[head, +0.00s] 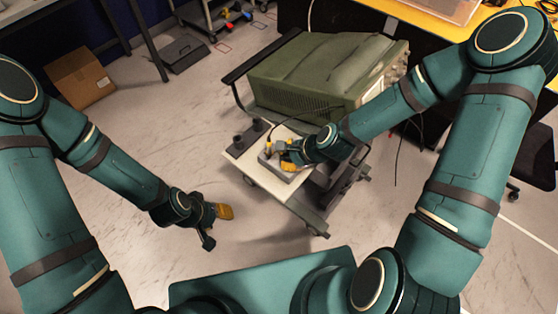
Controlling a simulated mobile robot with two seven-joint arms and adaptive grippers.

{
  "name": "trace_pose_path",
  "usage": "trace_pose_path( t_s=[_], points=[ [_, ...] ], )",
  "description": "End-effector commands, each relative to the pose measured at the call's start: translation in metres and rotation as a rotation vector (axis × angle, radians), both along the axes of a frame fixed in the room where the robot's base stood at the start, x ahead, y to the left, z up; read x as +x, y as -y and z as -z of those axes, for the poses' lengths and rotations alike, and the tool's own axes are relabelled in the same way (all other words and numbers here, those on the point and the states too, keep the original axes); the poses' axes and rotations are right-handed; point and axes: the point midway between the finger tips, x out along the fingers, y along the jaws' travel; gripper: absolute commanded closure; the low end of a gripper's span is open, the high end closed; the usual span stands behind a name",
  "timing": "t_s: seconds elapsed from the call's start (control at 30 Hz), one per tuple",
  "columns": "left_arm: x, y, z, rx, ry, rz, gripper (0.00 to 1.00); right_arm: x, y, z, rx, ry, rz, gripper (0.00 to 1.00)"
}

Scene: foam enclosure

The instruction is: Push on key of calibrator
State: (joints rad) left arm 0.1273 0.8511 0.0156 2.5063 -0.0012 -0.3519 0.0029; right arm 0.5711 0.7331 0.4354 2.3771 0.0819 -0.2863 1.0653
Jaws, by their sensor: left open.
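A small grey box (269,161), which looks like the calibrator, sits on the pale top of a cart (254,173). My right gripper (287,160) is at this box, reaching in from the right. The gripper covers part of the box, so its keys cannot be made out. I cannot tell whether the fingertips touch it or whether they are open or shut. My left gripper (217,227) is open and empty, hanging over the floor to the left of the cart and apart from it.
A large green instrument (310,82) stands on the cart behind the box. A cardboard box (80,78) and a dark case (184,53) lie on the floor.

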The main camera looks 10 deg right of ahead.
Motion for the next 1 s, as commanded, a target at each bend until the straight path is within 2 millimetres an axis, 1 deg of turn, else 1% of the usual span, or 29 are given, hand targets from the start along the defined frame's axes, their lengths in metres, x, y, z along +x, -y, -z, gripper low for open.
trace_pose_path(
  t_s=[0.03, 0.13, 1.0],
  points=[
    [0.0000, 0.0000, 0.0033, 0.000, 0.000, 0.000, 0.53, 0.0001, 0.0000, 0.0036, 0.000, 0.000, 0.000, 1.00],
    [0.0000, 0.0000, 0.0053, 0.000, 0.000, 0.000, 0.53, 0.0001, 0.0000, 0.0060, 0.000, 0.000, 0.000, 1.00],
    [0.0000, 0.0000, 0.0082, 0.000, 0.000, 0.000, 0.53, 0.0000, 0.0000, 0.0096, 0.000, 0.000, 0.001, 1.00]
  ],
)
